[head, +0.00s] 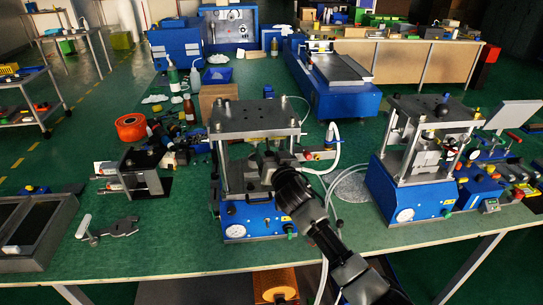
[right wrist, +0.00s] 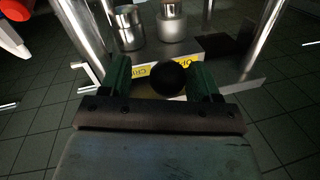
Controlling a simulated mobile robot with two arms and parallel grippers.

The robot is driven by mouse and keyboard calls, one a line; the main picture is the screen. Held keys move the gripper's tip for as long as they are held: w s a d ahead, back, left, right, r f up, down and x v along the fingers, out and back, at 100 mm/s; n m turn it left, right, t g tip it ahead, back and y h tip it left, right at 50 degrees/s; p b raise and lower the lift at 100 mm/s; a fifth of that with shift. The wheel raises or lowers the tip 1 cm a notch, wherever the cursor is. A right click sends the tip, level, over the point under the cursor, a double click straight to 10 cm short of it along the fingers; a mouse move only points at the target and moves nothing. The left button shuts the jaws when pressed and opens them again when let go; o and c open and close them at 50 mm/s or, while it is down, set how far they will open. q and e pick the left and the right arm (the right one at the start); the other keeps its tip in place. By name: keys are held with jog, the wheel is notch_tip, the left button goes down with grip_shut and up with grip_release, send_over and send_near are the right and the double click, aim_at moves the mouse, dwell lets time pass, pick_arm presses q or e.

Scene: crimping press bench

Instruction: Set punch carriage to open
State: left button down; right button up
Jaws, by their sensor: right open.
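The middle press (head: 254,118) has a blue base, steel posts and a steel top plate. My right gripper (head: 268,160) reaches in between its posts from the front right. In the right wrist view, a round black knob (right wrist: 171,79) sits between the two open green fingers, closer to the right one. Behind the knob is a pale metal block with a yellow label (right wrist: 147,76); parts of black lettering show on it, partly covered by the knob and a finger. Two metal cylinders (right wrist: 172,24) stand behind. In the head view, my gripper hides the knob and much of the carriage area.
A second blue press (head: 410,190) with a dark knob on top stands to the right. White hoses run between the presses. An orange spool (head: 131,127), a grey clamp-like tool (head: 110,228) and a metal tray (head: 38,228) are to the left.

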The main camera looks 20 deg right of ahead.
jog(key=shift+a, duration=0.1)
jog(key=shift+s, duration=0.15)
jog(key=s+b, duration=0.2)
jog(key=s, duration=0.8)
jog(key=shift+s+a, duration=0.25)
jog(key=shift+a, duration=0.1)
jog(key=s+f+n+g, duration=0.1)
jog(key=s+f+g, duration=0.2)
jog(key=f, duration=1)
jog(key=s+f+n+g+y, duration=0.1)
jog(key=s+f+g, duration=0.25)
jog(key=f, duration=0.85)
jog(key=s+f+n+g, duration=0.1)
jog(key=s+f+g, duration=0.15)
jog(key=f, duration=1.05)
jog(key=s+a+f+n+g, duration=0.1)
jog(key=s+f+g, duration=0.2)
jog(key=s+f, duration=1.1)
jog(key=s+f+n+g, duration=0.1)
jog(key=s+f+g, duration=0.1)
jog(key=s, duration=1)
jog(key=s+a+f+g, duration=0.1)
jog(key=s+f+g, duration=0.2)
jog(key=s, duration=0.9)
notch_tip(320, 180, down, 3)
jog(key=shift+s+r+n+y, duration=0.2)
jog(key=shift+s+n+y, duration=0.1)
jog(key=shift+n, duration=0.1)
